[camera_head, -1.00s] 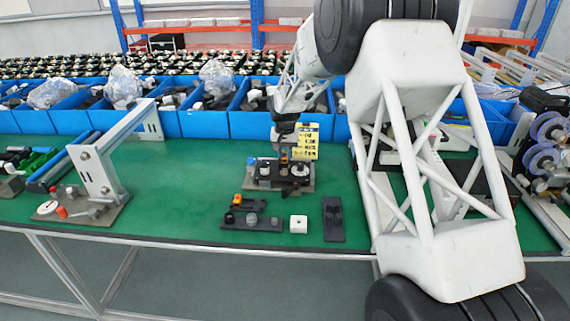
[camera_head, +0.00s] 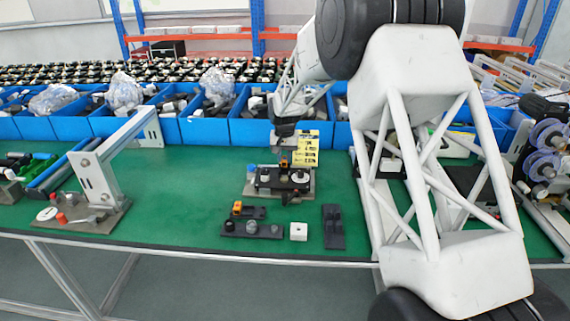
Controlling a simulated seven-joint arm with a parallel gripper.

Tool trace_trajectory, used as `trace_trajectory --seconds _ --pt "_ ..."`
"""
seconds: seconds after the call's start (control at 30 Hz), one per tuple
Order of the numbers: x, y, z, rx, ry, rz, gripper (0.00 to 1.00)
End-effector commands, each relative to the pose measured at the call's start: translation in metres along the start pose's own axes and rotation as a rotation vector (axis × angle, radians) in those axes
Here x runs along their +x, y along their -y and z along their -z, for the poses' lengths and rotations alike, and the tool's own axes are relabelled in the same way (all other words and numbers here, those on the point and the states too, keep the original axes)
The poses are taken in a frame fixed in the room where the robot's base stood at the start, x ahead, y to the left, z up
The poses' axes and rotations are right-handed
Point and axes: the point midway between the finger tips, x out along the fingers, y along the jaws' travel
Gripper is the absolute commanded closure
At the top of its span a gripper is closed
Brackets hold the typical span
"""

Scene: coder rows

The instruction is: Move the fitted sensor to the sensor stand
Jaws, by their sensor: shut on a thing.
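My gripper (camera_head: 286,158) is at the centre, pointing down over a grey fixture (camera_head: 251,191) with black and white parts on it. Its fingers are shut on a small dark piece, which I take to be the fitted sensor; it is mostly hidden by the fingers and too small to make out. I cannot tell whether this piece still touches the fixture. A low black stand (camera_head: 265,236) with an orange block (camera_head: 237,207) behind its left part and several round knobs lies in front; I cannot tell for certain whether it is the sensor stand.
A white cube (camera_head: 299,231) and a flat black holder (camera_head: 333,227) lie right of the black stand. A yellow label card (camera_head: 305,150) stands behind the fixture. A metal frame (camera_head: 97,180) stands at left, and blue bins (camera_head: 205,130) line the back. Green table between is clear.

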Motion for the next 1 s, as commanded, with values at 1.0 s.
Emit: trace_trajectory --seconds 1.0 --pt "0.004 0.076 -0.172 -0.001 0.0 0.0 1.0"
